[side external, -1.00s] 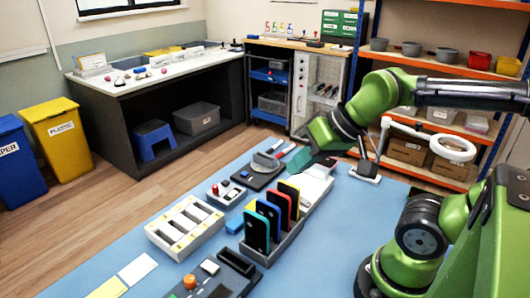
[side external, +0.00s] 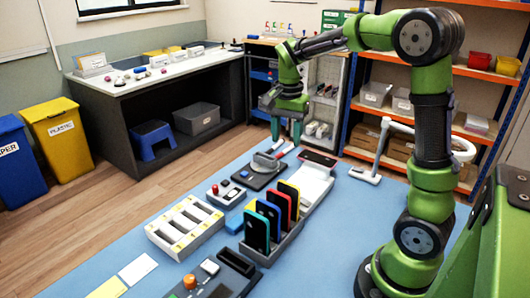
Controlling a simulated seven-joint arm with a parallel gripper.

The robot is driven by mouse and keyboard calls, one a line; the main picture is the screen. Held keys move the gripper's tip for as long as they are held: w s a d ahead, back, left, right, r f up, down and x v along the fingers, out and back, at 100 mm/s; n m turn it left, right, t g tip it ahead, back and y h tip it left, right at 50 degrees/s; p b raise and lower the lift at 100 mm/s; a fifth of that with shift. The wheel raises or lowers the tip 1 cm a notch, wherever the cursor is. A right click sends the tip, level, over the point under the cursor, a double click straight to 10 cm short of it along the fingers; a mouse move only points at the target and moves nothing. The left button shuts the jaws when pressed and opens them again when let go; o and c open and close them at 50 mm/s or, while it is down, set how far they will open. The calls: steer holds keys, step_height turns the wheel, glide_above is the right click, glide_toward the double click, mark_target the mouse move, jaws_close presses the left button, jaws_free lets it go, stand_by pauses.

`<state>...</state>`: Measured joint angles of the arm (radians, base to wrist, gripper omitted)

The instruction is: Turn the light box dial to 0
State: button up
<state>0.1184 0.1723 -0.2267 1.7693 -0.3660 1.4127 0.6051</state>
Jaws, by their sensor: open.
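My gripper (side external: 286,136) is open and empty, with its teal fingers pointing down. In the picture it is just above the far end of a dark base carrying a round grey disc (side external: 265,162). A small grey unit with a red button and a dark knob (side external: 225,192) sits left of the rack. A dark panel with an orange round knob (side external: 190,281) is at the front edge. I cannot tell which part is the light box dial.
Several coloured phones stand in a grey rack (side external: 283,247). A dark flat item (side external: 318,158) lies by the white box's far end. A white slotted tray (side external: 165,247) is at the left. Blue mat (side external: 345,225) is clear right of the rack.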

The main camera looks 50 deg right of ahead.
steer(key=shift+m, duration=0.4)
step_height(320, 180, down, 16)
steer(key=shift+s+a+f, duration=0.15)
steer(key=shift+f, duration=0.05)
jaws_close()
